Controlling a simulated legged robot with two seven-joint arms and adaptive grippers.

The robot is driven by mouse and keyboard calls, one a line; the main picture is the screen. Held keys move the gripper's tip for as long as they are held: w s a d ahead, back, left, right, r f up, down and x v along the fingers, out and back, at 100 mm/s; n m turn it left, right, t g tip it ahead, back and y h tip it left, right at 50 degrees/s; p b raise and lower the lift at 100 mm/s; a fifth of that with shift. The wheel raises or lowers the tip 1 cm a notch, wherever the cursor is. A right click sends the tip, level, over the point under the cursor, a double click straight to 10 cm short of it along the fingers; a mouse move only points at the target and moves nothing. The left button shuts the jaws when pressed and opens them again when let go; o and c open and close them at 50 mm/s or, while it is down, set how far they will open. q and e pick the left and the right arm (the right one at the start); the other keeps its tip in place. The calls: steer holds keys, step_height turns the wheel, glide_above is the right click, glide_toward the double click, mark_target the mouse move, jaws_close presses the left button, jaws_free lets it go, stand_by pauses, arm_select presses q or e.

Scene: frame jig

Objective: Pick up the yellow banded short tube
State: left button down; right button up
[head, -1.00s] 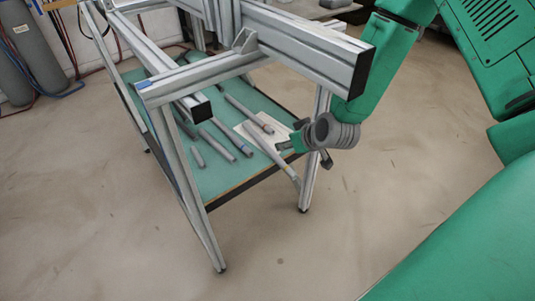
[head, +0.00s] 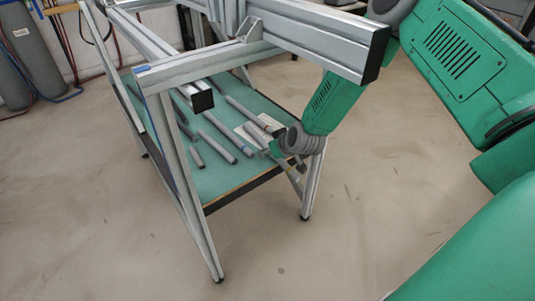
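Several grey tubes lie on the green lower shelf (head: 222,180) of the frame jig. One long tube (head: 293,176) runs under my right gripper (head: 273,150) toward the front right corner. The gripper covers much of it, and its band colour is hard to make out now. A tube with a bluish band (head: 226,137) lies left of the gripper. Another with a reddish band (head: 245,111) lies behind it. A short grey tube (head: 196,155) lies nearer the front left. My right gripper is low over the shelf, small and partly hidden by its wrist; its fingers are unclear. My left gripper is out of view.
Aluminium beams (head: 325,42) pass above the shelf, with my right arm reaching in below the right one. A front leg (head: 312,185) stands close to the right gripper. A pale flat plate (head: 262,125) lies on the shelf. The floor in front is clear.

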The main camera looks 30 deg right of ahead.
steer(key=shift+w+d+f, duration=0.1)
steer(key=shift+d+f, duration=0.05)
steer(key=shift+d, duration=0.2)
steer(key=c, duration=0.6)
jaws_close()
steer(key=shift+a, duration=0.15)
